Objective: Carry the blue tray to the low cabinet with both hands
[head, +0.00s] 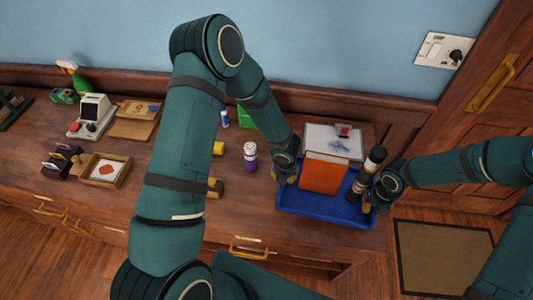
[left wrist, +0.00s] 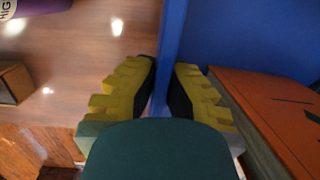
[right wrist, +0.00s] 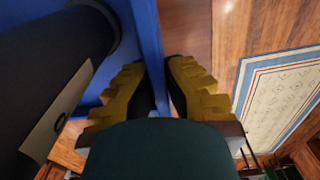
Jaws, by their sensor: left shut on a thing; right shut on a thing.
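The blue tray (head: 322,220) is at the right end of the long wooden cabinet top (head: 235,215); I cannot tell whether it rests there or hangs just above. It holds an upright orange book (head: 324,174) and a dark bottle-like cylinder (head: 367,172). My left gripper (head: 284,178) is shut on the tray's left wall, which runs between its yellow fingers in the left wrist view (left wrist: 163,80). My right gripper (head: 371,204) is shut on the right wall, likewise between the fingers in the right wrist view (right wrist: 155,80). My left arm hides part of the cabinet top.
A purple bottle (head: 250,157) stands left of the tray. A sheet with a drawing (head: 333,139) is behind it. A small framed box (head: 105,170) and a cream machine (head: 92,115) are farther left. A patterned mat (head: 443,258) lies on the floor at right, by a wooden door.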

